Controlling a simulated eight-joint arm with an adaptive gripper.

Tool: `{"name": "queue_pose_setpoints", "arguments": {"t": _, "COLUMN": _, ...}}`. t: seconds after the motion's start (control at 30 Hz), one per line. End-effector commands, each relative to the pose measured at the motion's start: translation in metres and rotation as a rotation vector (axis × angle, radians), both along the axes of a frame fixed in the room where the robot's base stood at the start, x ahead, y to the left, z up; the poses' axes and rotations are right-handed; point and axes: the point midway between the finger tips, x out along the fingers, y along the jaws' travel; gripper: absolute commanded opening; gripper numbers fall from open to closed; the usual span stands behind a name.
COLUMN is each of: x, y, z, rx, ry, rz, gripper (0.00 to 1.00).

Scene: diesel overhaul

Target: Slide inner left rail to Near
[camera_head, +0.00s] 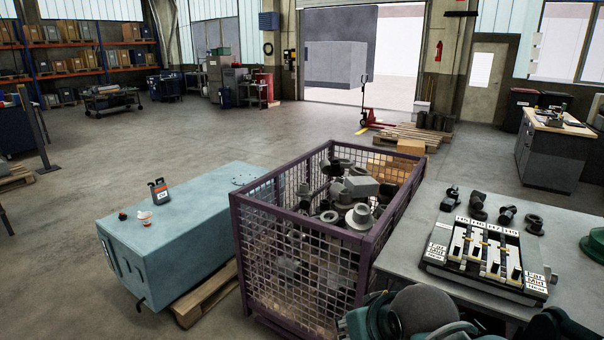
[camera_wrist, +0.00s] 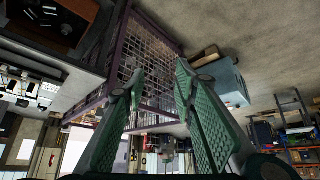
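The slider panel (camera_head: 484,258) lies on the grey table at the right of the head view. It has several parallel light rails with dark knobs and white labels at its edges. The knobs stand at differing places along the rails. The inner left rail (camera_head: 475,247) is among the middle ones; its label and exact knob position are too small to read surely. My gripper (camera_wrist: 158,76) shows in the wrist view with its two green fingers apart and nothing between them. It is away from the panel, which shows partly at the left edge of that view (camera_wrist: 28,88).
A purple mesh crate (camera_head: 299,262) of metal parts stands left of the table (camera_head: 410,256). Several dark parts (camera_head: 478,205) lie behind the panel. A pale blue block (camera_head: 180,235) sits on a pallet further left. Floor beyond is mostly open.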

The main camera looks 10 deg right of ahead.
Motion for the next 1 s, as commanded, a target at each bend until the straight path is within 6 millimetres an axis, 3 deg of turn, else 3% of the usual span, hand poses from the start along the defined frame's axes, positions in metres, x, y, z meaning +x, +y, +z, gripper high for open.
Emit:
{"name": "queue_pose_setpoints", "arguments": {"t": 0.57, "x": 0.004, "y": -0.003, "z": 0.004, "rx": 0.0, "ry": 0.005, "rz": -0.007, "gripper": 0.28}}
{"name": "queue_pose_setpoints", "arguments": {"t": 1.0, "x": 0.051, "y": -0.035, "z": 0.043, "rx": 0.006, "ry": 0.062, "rz": -0.081, "gripper": 0.28}}
